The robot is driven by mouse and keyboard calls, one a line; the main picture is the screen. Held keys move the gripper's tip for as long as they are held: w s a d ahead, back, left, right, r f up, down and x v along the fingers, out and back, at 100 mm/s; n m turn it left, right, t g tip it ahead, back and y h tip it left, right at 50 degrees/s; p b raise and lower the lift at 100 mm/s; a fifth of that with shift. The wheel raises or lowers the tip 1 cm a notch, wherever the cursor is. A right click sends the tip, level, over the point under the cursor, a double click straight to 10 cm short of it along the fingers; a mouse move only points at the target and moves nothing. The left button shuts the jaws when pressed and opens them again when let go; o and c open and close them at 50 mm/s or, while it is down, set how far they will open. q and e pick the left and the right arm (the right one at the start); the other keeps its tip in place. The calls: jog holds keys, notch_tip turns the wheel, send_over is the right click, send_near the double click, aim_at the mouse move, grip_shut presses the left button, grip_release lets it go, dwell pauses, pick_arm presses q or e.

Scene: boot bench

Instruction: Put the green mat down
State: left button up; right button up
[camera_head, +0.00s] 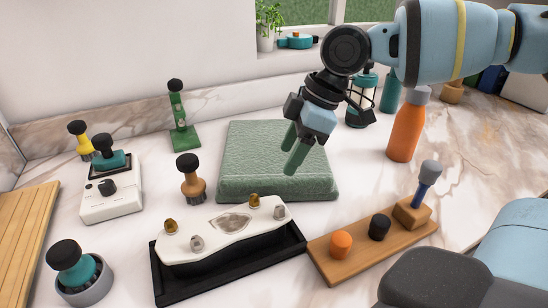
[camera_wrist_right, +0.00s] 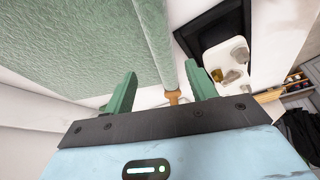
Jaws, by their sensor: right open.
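The green mat (camera_head: 262,183) is a thick, textured pad lying flat on the marble counter, behind the black tray. My right gripper (camera_head: 291,157) is open, with its green fingers pointing down in front of the mat's right part in the head view. In the right wrist view, the mat (camera_wrist_right: 70,45) fills the upper left, and its edge runs down between the two spread fingers of the gripper (camera_wrist_right: 160,95). Nothing is clearly held. I cannot tell whether the fingers touch the mat. My left gripper is not in view.
A black tray (camera_head: 176,290) with a white knobbed plate stands in front of the mat. A wooden board (camera_head: 360,256) with knobs is at front right. A brown brush (camera_head: 191,184) and green stand (camera_head: 183,136) are left; an orange bottle (camera_head: 406,130) is right.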

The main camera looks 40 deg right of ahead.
aim_at(277, 177)
jog(key=shift+a+b+x, duration=0.2)
jog(key=shift+b+x, duration=0.1)
jog(key=shift+x, duration=2.25)
jog(key=shift+s, duration=0.15)
jog(key=shift+c, duration=0.3)
grip_shut()
